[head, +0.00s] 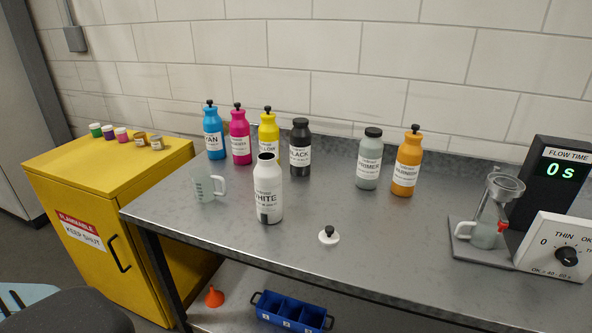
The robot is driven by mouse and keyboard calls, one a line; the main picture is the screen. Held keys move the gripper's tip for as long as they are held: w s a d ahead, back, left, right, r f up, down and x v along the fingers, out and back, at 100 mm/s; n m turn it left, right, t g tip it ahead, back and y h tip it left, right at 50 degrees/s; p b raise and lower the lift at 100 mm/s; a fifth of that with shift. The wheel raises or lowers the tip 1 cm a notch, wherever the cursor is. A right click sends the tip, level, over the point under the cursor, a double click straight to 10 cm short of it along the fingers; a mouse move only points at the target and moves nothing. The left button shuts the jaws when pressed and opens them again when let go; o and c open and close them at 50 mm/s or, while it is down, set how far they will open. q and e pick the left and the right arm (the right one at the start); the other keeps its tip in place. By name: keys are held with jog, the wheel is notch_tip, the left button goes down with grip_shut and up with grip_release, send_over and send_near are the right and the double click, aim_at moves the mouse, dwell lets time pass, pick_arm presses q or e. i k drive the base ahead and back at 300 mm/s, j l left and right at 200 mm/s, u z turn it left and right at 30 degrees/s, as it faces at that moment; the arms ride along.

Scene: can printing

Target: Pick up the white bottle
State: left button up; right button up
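The white bottle (267,187) stands upright on the grey metal table (330,273), left of the middle of the head view. Its label reads "WHITE", and its mouth is open and dark with no cap on it. A white cap with a black knob (329,236) lies on the table to the right of the bottle. Neither of my grippers shows in the head view, and nothing is touching the bottle.
Behind the bottle stand cyan (213,134), magenta (239,138), yellow (268,129) and black (300,152) bottles. A clear beaker (205,189) is to its left. Grey (369,160) and orange (406,165) bottles and a flow timer (559,169) are to the right.

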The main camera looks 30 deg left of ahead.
aim_at(268, 173)
jog(key=u, duration=1.15)
